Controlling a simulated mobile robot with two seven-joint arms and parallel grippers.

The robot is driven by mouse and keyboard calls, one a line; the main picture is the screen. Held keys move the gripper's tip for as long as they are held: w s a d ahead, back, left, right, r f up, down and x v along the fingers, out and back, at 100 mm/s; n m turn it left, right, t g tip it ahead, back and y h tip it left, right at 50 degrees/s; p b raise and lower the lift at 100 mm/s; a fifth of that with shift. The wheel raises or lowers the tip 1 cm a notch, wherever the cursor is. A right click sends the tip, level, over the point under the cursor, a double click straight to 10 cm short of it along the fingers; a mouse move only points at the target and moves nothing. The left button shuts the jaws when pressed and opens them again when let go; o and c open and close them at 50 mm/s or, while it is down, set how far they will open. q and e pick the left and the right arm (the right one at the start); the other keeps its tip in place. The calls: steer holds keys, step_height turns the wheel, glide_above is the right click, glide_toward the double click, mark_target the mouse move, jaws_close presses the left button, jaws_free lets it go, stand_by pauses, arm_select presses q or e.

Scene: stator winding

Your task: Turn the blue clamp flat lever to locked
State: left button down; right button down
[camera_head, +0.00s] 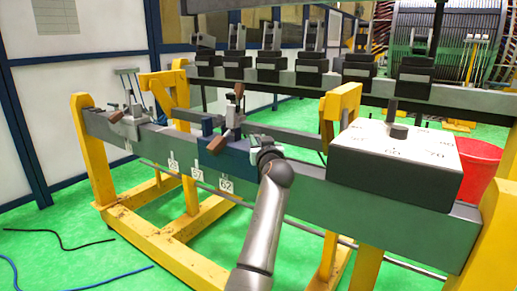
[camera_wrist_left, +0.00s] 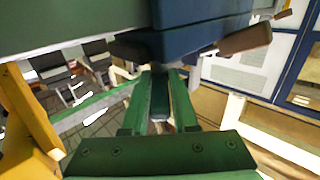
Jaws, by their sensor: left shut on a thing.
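The blue clamp (camera_head: 232,153) sits on the grey beam in the head view, with a brown handle (camera_head: 219,141) on its left top. The blue clamp (camera_wrist_left: 200,40) also fills the upper middle of the wrist view, beside its brown handle (camera_wrist_left: 245,40). My left gripper (camera_head: 261,150) is at the clamp's right end. In the wrist view, my left gripper (camera_wrist_left: 160,92) has its two green fingers on either side of a dark narrow piece, the flat lever (camera_wrist_left: 159,98), and is shut on it. The lever is hidden behind the gripper in the head view.
A large grey block with a dial and knob (camera_head: 395,160) stands on the beam to the right. Another clamp (camera_head: 128,120) is at the far left. Yellow supports (camera_head: 92,150) hold the beam. A red bucket (camera_head: 480,165) stands behind the block.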

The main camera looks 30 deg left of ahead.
arm_select(q)
steer(key=shift+w+d+n+g+y+b, duration=0.1)
steer(key=shift+n+g+y+b, duration=0.5)
steer(key=shift+b, duration=0.3)
steer(key=shift+w+d+n+g+y+b, duration=0.1)
steer(key=shift+n+g+y+b, duration=0.5)
steer(key=shift+b, duration=0.25)
steer(key=shift+w+n+g+y, duration=0.1)
steer(key=shift+n+g+y, duration=0.5)
steer(key=shift+g, duration=0.4)
steer(key=shift+r+g, duration=0.1)
steer(key=shift+g, duration=0.4)
arm_select(e)
steer(key=shift+m, duration=0.5)
steer(key=f, duration=0.2)
steer(key=w+f, duration=0.1)
steer(key=f, duration=0.2)
arm_select(q)
steer(key=shift+w+n+y, duration=0.1)
steer(key=shift+n+y, duration=0.2)
steer(key=shift+n, duration=0.2)
steer(key=shift+g, duration=0.4)
arm_select(e)
steer(key=shift+d, duration=0.1)
arm_select(q)
steer(key=c, duration=0.8)
jaws_free()
steer(key=shift+o, duration=0.2)
steer(key=shift+d, duration=0.1)
